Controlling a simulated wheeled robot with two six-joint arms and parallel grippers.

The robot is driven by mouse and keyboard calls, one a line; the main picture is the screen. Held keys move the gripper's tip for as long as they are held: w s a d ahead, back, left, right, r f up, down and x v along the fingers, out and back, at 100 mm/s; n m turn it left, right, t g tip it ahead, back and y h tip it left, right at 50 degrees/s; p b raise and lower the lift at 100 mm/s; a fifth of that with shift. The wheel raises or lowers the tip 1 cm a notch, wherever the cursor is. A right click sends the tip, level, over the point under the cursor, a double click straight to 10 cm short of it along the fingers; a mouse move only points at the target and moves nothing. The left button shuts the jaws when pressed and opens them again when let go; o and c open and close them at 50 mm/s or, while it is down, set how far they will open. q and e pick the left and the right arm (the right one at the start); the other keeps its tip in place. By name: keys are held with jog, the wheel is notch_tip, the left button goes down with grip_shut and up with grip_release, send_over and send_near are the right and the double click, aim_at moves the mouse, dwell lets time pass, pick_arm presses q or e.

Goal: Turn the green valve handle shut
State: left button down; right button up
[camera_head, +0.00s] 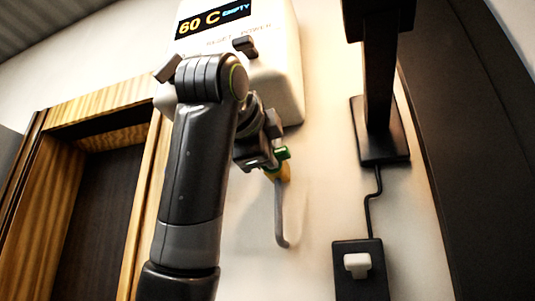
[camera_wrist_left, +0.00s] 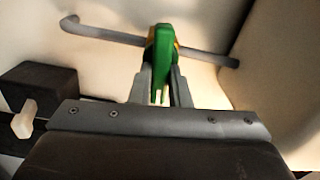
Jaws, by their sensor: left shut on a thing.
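The green valve handle (camera_head: 282,153) sits on a brassy valve body (camera_head: 278,173) in a grey pipe (camera_head: 281,215) below the white brewer (camera_head: 268,75). My left gripper (camera_head: 264,160) is at the handle, its arm coming up in front of the brewer. In the left wrist view the green handle (camera_wrist_left: 160,58) stands between the two fingers of my left gripper (camera_wrist_left: 160,88), which are shut on it. The pipe (camera_wrist_left: 205,57) runs across behind the handle there. Most of the valve body is hidden. My right gripper is not in view.
The brewer's display (camera_head: 213,19) reads "60 C EMPTY". A black wall fixture (camera_head: 379,130) on the right has a cable down to a black box with a white switch (camera_head: 357,264). A wooden frame (camera_head: 88,110) is at the left. Bare wall lies around the pipe.

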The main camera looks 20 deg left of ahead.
pick_arm(q)
jog(key=shift+f+m, duration=0.1)
jog(key=shift+m, duration=0.6)
jog(key=c, duration=1.4)
grip_release()
jog(key=shift+o, duration=0.2)
jog(key=shift+s, duration=0.1)
jog(key=s+b, duration=0.9)
jog(key=s, duration=0.8)
jog(key=shift+s+a, duration=0.2)
jog(key=shift+a, duration=0.05)
